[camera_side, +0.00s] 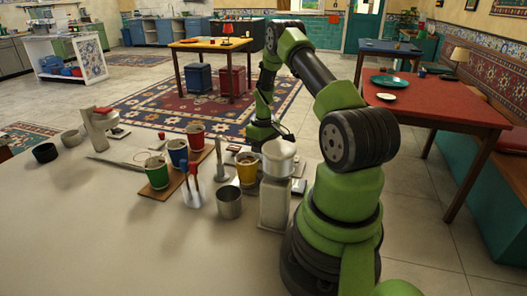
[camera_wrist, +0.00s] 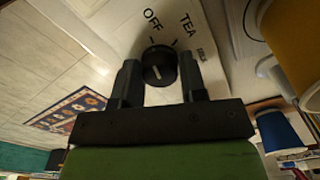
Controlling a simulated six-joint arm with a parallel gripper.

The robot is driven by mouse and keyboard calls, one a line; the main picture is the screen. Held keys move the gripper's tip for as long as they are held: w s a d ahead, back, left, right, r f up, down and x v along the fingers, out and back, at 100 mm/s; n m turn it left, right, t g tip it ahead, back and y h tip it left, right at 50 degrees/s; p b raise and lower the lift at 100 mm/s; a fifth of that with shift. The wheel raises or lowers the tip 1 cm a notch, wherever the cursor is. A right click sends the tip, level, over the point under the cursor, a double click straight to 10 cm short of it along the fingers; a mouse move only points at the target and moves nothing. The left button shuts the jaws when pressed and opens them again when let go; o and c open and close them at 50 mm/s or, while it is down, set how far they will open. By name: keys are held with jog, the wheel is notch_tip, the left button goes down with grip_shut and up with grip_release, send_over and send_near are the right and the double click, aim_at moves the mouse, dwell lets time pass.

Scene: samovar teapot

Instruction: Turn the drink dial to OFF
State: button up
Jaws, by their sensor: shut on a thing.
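The drink dial (camera_wrist: 159,65) is a round black knob with a short white mark, on a pale panel (camera_wrist: 112,38) in the wrist view. The words OFF and TEA are printed above it, each by a small tick; a third label at right is partly cut off. The white mark lies low on the knob; which label it selects is unclear. My gripper (camera_wrist: 158,75) is shut on the dial, one dark finger on each side. In the side view my gripper (camera_side: 262,133) is low behind the white-domed dispenser (camera_side: 278,160); the dial cannot be made out there.
In the side view a yellow cup (camera_side: 247,168) and a grey metal cup (camera_side: 229,204) stand left of the dispenser. Green, blue and red cups stand on a wooden tray (camera_side: 157,191) further left. The near left counter is clear. A yellow cup (camera_wrist: 297,45) shows close at right in the wrist view.

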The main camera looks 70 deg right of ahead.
jog(key=o, duration=0.9)
jog(key=shift+r, duration=0.1)
notch_tip(320, 180, up, 10)
jog(key=shift+f, duration=0.15)
